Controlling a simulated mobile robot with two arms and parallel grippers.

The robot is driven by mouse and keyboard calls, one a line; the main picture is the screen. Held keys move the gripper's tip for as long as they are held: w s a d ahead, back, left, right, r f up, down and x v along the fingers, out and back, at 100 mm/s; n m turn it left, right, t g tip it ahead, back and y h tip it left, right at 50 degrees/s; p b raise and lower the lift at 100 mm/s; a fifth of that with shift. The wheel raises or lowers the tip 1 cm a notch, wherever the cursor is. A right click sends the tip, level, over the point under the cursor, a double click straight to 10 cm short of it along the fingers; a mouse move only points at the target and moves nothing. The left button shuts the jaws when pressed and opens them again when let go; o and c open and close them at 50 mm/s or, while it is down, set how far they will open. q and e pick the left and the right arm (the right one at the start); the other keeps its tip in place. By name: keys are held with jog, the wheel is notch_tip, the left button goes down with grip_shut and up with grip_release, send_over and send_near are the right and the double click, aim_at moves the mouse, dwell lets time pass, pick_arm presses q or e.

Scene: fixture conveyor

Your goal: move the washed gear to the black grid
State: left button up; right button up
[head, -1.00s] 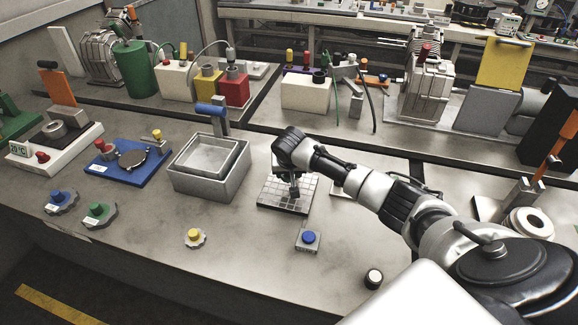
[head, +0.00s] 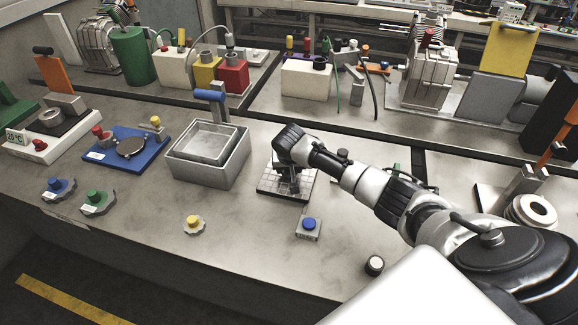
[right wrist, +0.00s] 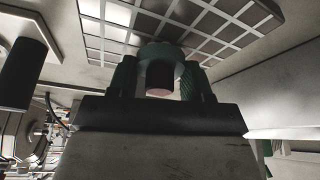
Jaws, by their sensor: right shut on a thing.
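The black grid (head: 267,187) is a dark square plate with pale lines on the bench, right of the grey tub. My right gripper (head: 289,188) is directly over it in the head view, pointing down. In the right wrist view my right gripper (right wrist: 160,76) is shut on a round grey-green piece with a pinkish end, which appears to be the gear (right wrist: 158,54). The grid (right wrist: 240,18) fills the top of that view, behind the gear. I cannot tell whether the gear touches the grid. In the head view the gear is hidden by the gripper. My left gripper is not in view.
A grey square tub (head: 241,166) with a blue-handled post stands left of the grid. A blue-button box (head: 309,226) is just in front. Bench right of the grid is partly covered by my arm.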

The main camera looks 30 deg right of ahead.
jog(key=shift+f, duration=0.5)
jog(key=o, duration=1.1)
jog(key=b+v, duration=0.1)
jog(key=v, duration=0.9)
jog(key=shift+a+r, duration=0.1)
jog(key=shift+r, duration=0.3)
